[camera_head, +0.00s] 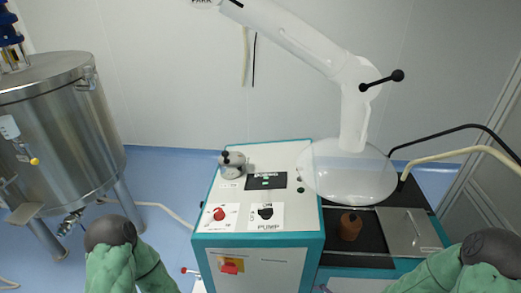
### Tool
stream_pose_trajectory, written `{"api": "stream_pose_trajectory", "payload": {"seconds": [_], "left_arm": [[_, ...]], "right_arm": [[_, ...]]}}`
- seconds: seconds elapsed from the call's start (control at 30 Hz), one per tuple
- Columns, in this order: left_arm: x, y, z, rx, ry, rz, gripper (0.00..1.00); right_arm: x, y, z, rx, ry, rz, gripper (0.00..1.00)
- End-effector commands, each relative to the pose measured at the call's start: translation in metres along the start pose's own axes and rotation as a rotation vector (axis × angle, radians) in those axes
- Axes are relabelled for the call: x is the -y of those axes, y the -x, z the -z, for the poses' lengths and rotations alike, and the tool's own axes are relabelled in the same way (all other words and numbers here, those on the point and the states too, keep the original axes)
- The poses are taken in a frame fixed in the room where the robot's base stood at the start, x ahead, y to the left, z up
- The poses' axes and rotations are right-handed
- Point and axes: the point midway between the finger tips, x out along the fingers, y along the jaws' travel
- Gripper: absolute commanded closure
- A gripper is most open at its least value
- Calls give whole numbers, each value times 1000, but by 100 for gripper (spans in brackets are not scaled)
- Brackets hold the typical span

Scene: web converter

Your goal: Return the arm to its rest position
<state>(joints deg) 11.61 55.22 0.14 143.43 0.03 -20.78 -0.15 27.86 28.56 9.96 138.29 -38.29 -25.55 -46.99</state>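A white jointed arm (305,42) reaches in from the top and bends downward. It carries a clear round hood (348,178) above the right side of the teal and white machine. A black handle with a ball end (384,79) sticks out to the right near its bend. Parts of my two green arms with dark round caps show at the bottom left and bottom right corners, apart from the white arm. No fingers of either gripper can be made out.
The machine (262,215) has a red knob (219,213), a black knob (265,211) and a grey cylindrical part (232,165). A brown piece (350,226) sits below the hood. A steel tank (60,125) stands left. Blue floor (160,172) is open between them.

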Motion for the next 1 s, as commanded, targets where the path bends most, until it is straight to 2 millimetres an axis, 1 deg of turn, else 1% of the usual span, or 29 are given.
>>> {"api": "stream_pose_trajectory", "payload": {"seconds": [0.03,0.1,0.17,0.2,0.3,0.4,0.5,0.53,1.0], "left_arm": [[0,2,0,0,0,0,58],[-1,3,0,0,0,0,58],[-1,4,0,0,0,0,58],[-2,4,0,0,0,0,58],[-2,5,0,0,0,0,58],[-2,6,0,0,0,0,58],[-2,7,0,0,0,0,58],[-2,7,0,0,0,0,58],[-2,7,0,0,0,0,58]], "right_arm": [[20,-13,2,26,-127,44,11],[44,-26,1,77,-319,88,11],[65,-36,-1,130,-480,118,11],[79,-42,-3,169,-582,133,11],[114,-52,-9,273,-814,154,11],[140,-58,-15,365,-992,152,11],[158,-60,-20,430,-1111,141,11],[160,-60,-21,440,-1128,139,11],[160,-60,-21,440,-1128,139,11]]}}
